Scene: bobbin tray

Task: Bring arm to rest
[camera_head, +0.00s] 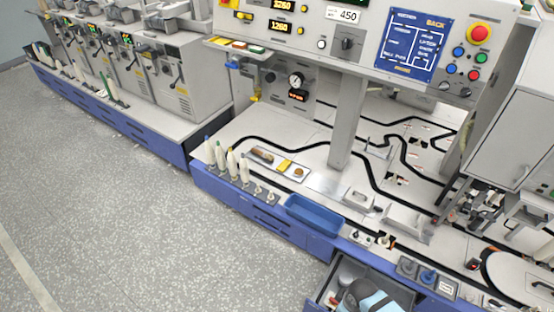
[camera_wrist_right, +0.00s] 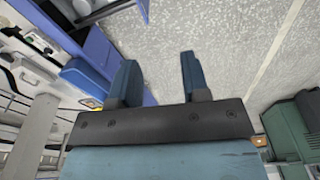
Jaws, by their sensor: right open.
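My right gripper (camera_wrist_right: 157,72) shows in the right wrist view. Its two dark blue fingers stand apart with nothing between them. Beyond the fingers are the speckled grey floor and, to the left, blue cabinet fronts. The fingers appear clear of both. The fingers cannot be made out in the head view. My left gripper is in neither view.
In the head view an open drawer (camera_head: 322,297) juts out at the bottom, partly covered by a light blue and dark grey shape. A blue bin (camera_head: 313,214) and white bobbins (camera_head: 232,164) line the bench's front edge. Floor (camera_head: 120,210) at left is clear.

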